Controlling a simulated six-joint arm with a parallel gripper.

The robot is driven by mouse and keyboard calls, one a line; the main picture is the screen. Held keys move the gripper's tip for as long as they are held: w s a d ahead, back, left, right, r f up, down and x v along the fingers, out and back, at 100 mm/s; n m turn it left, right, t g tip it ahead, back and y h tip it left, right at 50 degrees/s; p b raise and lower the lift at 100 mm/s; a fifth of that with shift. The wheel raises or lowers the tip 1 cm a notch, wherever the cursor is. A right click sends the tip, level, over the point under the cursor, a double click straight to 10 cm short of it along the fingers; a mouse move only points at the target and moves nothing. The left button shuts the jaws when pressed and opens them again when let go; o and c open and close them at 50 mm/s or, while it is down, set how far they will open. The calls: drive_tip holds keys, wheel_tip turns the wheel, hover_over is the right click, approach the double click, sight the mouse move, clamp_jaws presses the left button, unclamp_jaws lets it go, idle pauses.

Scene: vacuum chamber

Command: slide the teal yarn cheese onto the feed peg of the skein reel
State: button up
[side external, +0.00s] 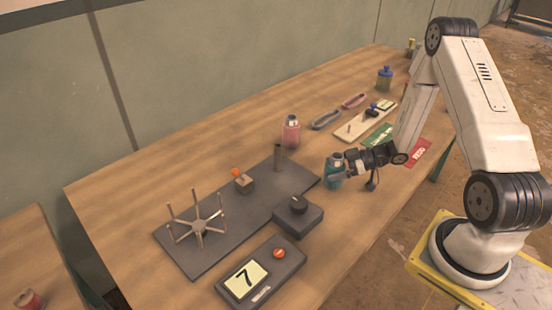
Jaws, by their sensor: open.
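The teal yarn cheese (333,182) is upright near the right end of the reel's dark base plate (225,233). My gripper (343,169) is open at the cheese, reaching in from the right. I cannot tell whether its fingers touch the cheese, and they hide part of it. The skein reel (198,226) has several upright pins on spoke arms at the left end of the plate. A grey upright post (279,158), which looks like the feed peg, stands bare near the plate's far right end.
A pink cheese (291,133) stands just behind the post. A block with an orange ball (243,183), a knob box (298,214) and a counter reading 7 (250,281) lie nearby. Green and red cards (419,152) lie behind my gripper. The table's front left is clear.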

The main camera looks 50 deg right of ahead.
idle(0.3)
drive_tip(key=c, duration=1.2)
drive_tip(key=shift+r, duration=0.25)
drive_tip(key=shift+r, duration=0.85)
drive_tip(key=shift+s+a+r, duration=0.7)
drive_tip(key=shift+s+r, duration=1.1)
drive_tip(key=shift+s, duration=0.45)
drive_tip(key=shift+s+a+r, duration=0.7)
drive_tip(key=shift+s+r, duration=1.15)
drive_tip(key=shift+s, duration=0.35)
drive_tip(key=shift+s+a+r, duration=0.7)
drive_tip(key=shift+s+r, duration=1.1)
drive_tip(key=shift+s, duration=0.45)
